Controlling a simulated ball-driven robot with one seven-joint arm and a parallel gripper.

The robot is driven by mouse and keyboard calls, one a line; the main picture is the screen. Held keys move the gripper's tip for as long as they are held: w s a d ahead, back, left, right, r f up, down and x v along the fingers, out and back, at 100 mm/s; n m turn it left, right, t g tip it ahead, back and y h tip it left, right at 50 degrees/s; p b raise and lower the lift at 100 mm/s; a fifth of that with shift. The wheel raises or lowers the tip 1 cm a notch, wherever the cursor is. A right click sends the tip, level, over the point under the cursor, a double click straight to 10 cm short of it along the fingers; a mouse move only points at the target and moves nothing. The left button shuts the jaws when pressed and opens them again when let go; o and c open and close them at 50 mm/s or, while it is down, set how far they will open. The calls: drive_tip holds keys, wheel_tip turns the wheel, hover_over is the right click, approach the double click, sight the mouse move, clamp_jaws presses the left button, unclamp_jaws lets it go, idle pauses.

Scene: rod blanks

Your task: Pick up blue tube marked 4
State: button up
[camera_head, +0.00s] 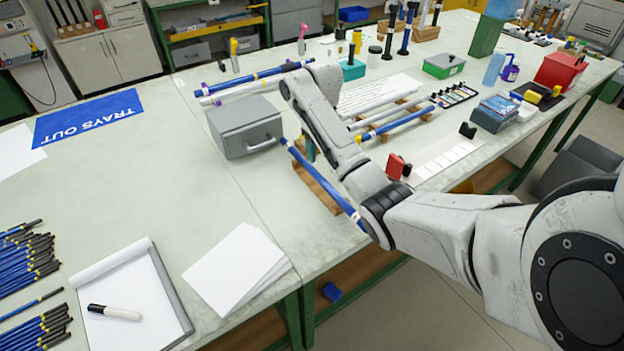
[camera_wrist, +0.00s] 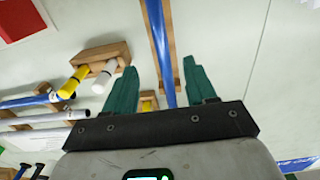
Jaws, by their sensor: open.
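A long blue tube (camera_head: 325,182) lies along a wooden rest near the front edge of the bench, partly behind my arm. In the wrist view a blue tube (camera_wrist: 159,40) runs from the top edge down between my fingers, over the wooden rest (camera_wrist: 174,70). My gripper (camera_wrist: 160,70) is open, with one green finger on each side of the tube and a gap to both. In the head view my arm hides most of the gripper. Other blue tubes lie at the back (camera_head: 255,77) and on a rack to the right (camera_head: 400,123). I cannot read a number 4 on any tube.
A grey box (camera_head: 243,127) with a handle stands left of the front tube. White tubes (camera_head: 385,110) lie on the right rack. White papers (camera_head: 237,268), a clipboard (camera_head: 128,290) and a blue "TRAYS OUT" mat (camera_head: 88,117) lie left. The bench between box and papers is clear.

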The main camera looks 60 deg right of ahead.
sight(320, 176)
wheel_tip(320, 176, down, 4)
drive_tip(key=shift+w+r+b, duration=0.1)
drive_tip(key=shift+b, duration=0.2)
drive_tip(key=shift+f+p, duration=0.4)
drive_tip(key=shift+f, duration=2.65)
drive_tip(key=shift+c, duration=0.4)
clamp_jaws()
